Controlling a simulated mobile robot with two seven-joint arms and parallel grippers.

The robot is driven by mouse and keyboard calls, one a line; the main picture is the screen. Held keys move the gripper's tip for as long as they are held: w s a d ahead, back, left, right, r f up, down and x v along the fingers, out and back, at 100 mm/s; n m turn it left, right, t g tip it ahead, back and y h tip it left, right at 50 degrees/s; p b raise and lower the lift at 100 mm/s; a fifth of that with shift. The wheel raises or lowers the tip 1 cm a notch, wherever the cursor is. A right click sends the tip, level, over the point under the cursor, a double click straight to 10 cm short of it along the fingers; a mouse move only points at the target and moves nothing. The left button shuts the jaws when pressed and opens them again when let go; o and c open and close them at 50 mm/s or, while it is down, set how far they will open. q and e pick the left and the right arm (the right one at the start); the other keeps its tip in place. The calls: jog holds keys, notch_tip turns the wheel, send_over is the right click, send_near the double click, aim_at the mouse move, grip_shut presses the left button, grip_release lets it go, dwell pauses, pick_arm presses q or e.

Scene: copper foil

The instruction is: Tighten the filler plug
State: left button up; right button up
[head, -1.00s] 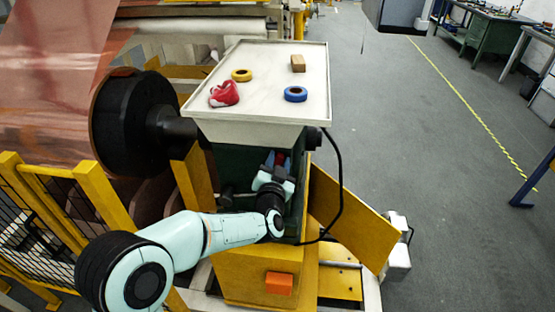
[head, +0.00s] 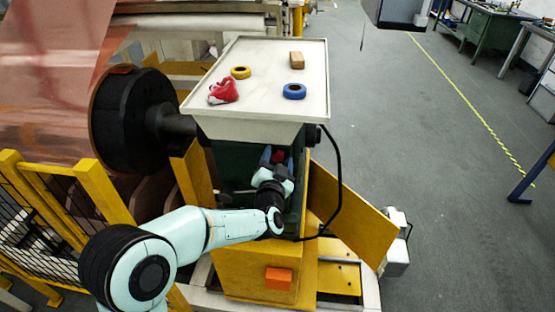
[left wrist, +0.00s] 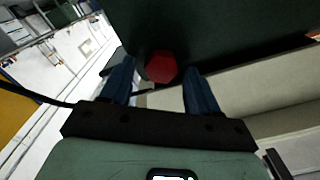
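The filler plug is a red hexagonal head on the dark green housing (head: 228,160) under the tray. In the left wrist view the plug (left wrist: 161,67) lies between the tips of my left gripper (left wrist: 160,78), with a small gap on each side. In the head view the plug (head: 279,156) shows as a small red spot between the blue fingers of my left gripper (head: 278,158). The left gripper is open and points at the housing. Whether the fingertips reach past the plug's face is hard to tell. My right gripper is in neither view.
Above the gripper is a pale tray (head: 270,105) holding a red cloth (head: 223,91), yellow tape (head: 241,73), blue tape (head: 294,91) and a wooden block (head: 297,58). A black cable (head: 338,185) hangs at right, beside a tilted yellow panel (head: 350,220). A yellow fence (head: 90,190) stands left.

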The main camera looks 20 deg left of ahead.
pick_arm(q)
jog(key=shift+s, duration=0.1)
jog(key=b+v, duration=0.2)
jog(key=v, duration=1.1)
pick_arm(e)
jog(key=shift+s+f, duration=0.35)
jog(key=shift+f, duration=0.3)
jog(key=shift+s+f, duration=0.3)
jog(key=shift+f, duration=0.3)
